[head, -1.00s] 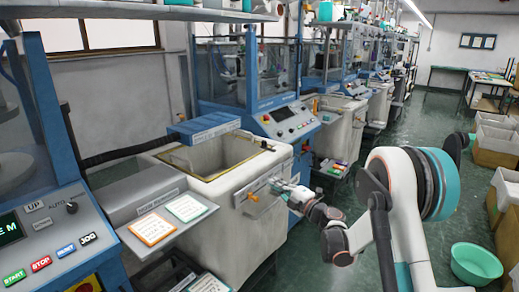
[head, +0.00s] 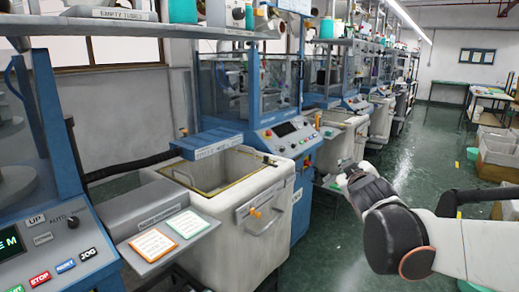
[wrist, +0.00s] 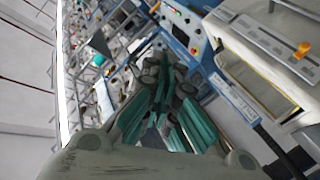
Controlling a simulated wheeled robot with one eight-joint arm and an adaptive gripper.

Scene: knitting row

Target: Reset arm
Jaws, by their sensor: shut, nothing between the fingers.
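My arm (head: 400,235) reaches in from the lower right of the head view, over the aisle side of the machine row. Its far end points up and left, apart from the near cream bin (head: 235,238). My gripper (wrist: 163,90) shows in the wrist view, with its green and dark fingers drawn together and nothing held. The fingertips are in free air, with the machines behind them. In the head view the fingers are too small and dark to make out.
The near bin has an orange-handled latch (head: 255,213) on its front. A control panel (head: 60,245) stands at the left. Blue-framed machines (head: 290,138) run along the row. Brown boxes (head: 490,175) line the right. The green floor aisle (head: 425,140) is clear further back.

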